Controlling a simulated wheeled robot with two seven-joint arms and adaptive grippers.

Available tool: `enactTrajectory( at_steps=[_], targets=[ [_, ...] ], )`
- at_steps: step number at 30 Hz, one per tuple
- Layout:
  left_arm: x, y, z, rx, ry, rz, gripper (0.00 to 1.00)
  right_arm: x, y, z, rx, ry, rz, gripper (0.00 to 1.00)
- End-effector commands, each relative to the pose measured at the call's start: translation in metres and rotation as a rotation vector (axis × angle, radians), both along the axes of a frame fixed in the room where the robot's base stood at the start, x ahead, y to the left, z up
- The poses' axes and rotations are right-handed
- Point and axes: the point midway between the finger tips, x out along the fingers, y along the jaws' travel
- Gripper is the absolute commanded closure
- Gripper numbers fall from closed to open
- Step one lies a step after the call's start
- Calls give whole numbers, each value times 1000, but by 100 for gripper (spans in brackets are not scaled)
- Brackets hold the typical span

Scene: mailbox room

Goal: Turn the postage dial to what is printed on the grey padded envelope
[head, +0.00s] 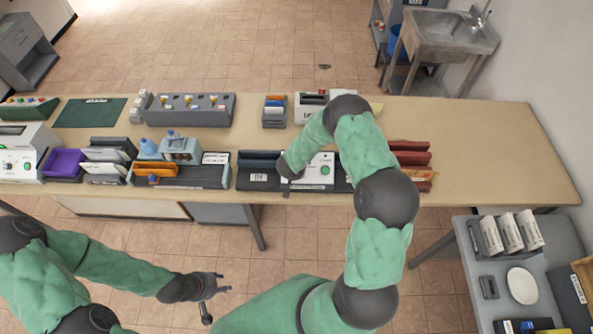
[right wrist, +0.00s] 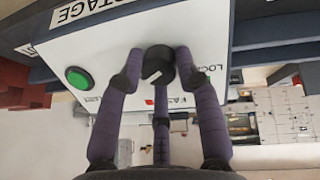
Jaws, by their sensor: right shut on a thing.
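The white postage machine (head: 322,163) with a green button stands on the table, partly hidden by my right arm. In the right wrist view its panel (right wrist: 110,65) carries a "POSTAGE" sign and the green button (right wrist: 78,78). My right gripper (right wrist: 158,70) is shut on the black postage dial (right wrist: 157,62), with fingers on both sides of it. Partly hidden words by the dial begin "LOC" and "FAS". The dial's setting is unclear. My left gripper (head: 216,288) is open and empty, in front of the table. I cannot pick out the grey padded envelope or its print.
A side shelf (head: 460,260) at right holds white upright items and a plate (head: 522,286). The table's right end is clear.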

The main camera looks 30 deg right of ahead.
Motion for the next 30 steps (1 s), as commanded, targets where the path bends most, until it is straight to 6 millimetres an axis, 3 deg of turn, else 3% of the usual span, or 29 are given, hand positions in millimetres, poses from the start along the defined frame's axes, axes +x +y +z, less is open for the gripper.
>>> enactTrajectory(
  at_steps=[1, 8, 9, 11, 23, 30],
  targets=[
    [0, 0, 0, 0, 0, 0, 60, -10, 5, -9, 11, 22, -2, 98],
    [0, 0, -1, 0, 0, 0, 60, -11, 5, -9, 12, 23, -1, 98],
    [0, 0, -1, 0, 0, 0, 60, -11, 5, -9, 12, 23, -1, 60],
    [0, 0, -1, 0, 0, 0, 60, -10, 5, -9, 12, 22, -1, 43],
    [0, 0, 0, 0, 0, 0, 60, -4, 2, -2, 5, 8, 1, 42],
    [0, 0, 0, 0, 0, 0, 60, -12, 11, 22, 3, 5, 2, 42]
  ],
)
